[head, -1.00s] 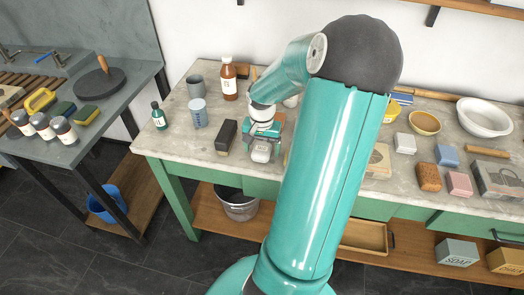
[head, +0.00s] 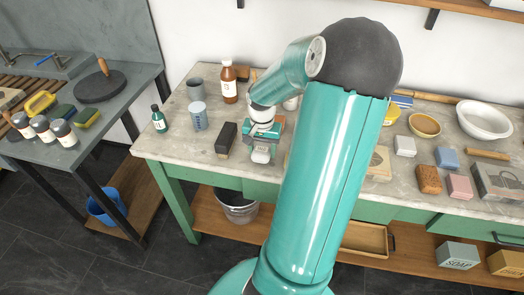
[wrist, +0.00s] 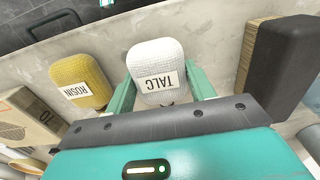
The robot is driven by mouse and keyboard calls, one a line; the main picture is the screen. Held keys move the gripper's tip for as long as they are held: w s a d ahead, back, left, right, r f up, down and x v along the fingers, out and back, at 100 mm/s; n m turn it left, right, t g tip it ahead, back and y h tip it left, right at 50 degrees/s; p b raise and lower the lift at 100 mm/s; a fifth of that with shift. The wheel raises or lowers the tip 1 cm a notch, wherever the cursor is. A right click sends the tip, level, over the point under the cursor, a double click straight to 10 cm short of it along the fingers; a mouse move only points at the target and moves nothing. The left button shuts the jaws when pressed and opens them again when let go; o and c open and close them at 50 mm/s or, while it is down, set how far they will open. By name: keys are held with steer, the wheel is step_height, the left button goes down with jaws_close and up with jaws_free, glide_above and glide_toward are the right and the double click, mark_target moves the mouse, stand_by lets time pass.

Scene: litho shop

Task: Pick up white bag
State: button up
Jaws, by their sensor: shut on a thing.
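The white bag (wrist: 157,65) is a small, textured pouch with a label reading TALC. In the wrist view it sits between the two green fingers of my gripper (wrist: 160,92), which are shut on its sides. In the head view the white bag (head: 261,154) shows small below my gripper (head: 262,138), near the front edge of the worktable. My arm hides part of the table to its right. I cannot tell whether the bag touches the tabletop.
A yellow ROSIN bag (wrist: 81,82) stands beside the white bag in the wrist view. A dark block brush (head: 226,139) lies on the other side, close to my gripper. Cups and bottles stand at the worktable's (head: 178,139) back left.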

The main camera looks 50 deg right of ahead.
steer(key=s+a+r, duration=0.8)
steer(key=s+r, duration=0.3)
steer(key=r, duration=0.1)
steer(key=shift+a, duration=0.2)
steer(key=shift+s, duration=0.1)
